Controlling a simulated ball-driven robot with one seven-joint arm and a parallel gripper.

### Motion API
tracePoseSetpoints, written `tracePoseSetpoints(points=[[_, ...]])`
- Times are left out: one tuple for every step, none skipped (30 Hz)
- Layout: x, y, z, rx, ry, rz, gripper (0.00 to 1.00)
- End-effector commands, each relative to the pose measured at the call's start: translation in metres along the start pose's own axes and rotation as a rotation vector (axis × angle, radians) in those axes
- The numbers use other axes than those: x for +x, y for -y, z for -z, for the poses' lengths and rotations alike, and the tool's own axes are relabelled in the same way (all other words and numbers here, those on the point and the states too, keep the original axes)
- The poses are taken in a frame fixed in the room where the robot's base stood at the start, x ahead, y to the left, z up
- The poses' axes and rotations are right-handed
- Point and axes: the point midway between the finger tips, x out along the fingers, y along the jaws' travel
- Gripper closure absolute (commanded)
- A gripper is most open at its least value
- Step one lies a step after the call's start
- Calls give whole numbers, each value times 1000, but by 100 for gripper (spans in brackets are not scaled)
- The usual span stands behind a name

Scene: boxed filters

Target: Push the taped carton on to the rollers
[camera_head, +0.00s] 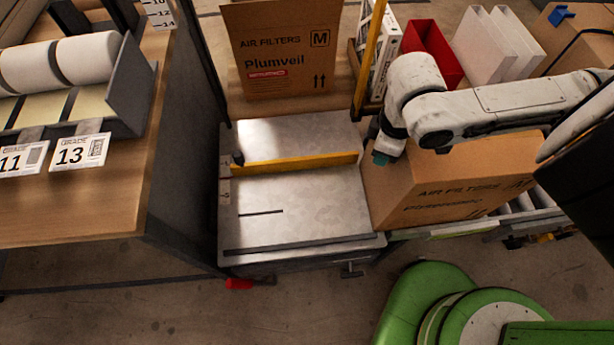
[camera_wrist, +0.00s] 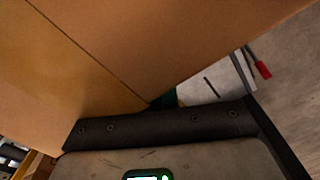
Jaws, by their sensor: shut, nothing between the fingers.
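In the wrist view the carton (camera_wrist: 170,45) fills most of the picture, with a dark seam and a paler band, perhaps tape, at left. My fingertips (camera_wrist: 165,98) are mostly hidden there. The carton's underside is hidden.
A yellow bar (camera_head: 295,163) crosses the metal table, which is otherwise bare. Another Plumveil carton (camera_head: 285,85) stands behind it. A red bin (camera_head: 432,50) and white panels (camera_head: 495,45) stand behind my arm. A wooden bench (camera_head: 90,205) with rolls is at left.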

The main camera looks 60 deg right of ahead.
Motion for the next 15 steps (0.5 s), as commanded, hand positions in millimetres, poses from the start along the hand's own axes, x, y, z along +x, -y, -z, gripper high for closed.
tracePoseSetpoints(points=[[9, 1, -6, 10, 23, 10, 100], [9, 1, -6, 10, 23, 10, 100], [9, 1, -6, 10, 23, 10, 100], [9, 1, -6, 10, 23, 9, 100], [9, 0, -7, 10, 23, 9, 100], [9, 0, -7, 11, 24, 9, 100], [9, -1, -8, 11, 24, 9, 100], [9, -2, -10, 12, 25, 8, 100], [9, -3, -12, 13, 25, 8, 100], [9, -4, -14, 13, 25, 8, 100], [9, -6, -17, 13, 25, 9, 100], [9, -7, -20, 13, 24, 9, 100], [9, -9, -22, 13, 24, 9, 100], [8, -10, -25, 14, 24, 9, 100], [8, -12, -28, 14, 24, 9, 100]])
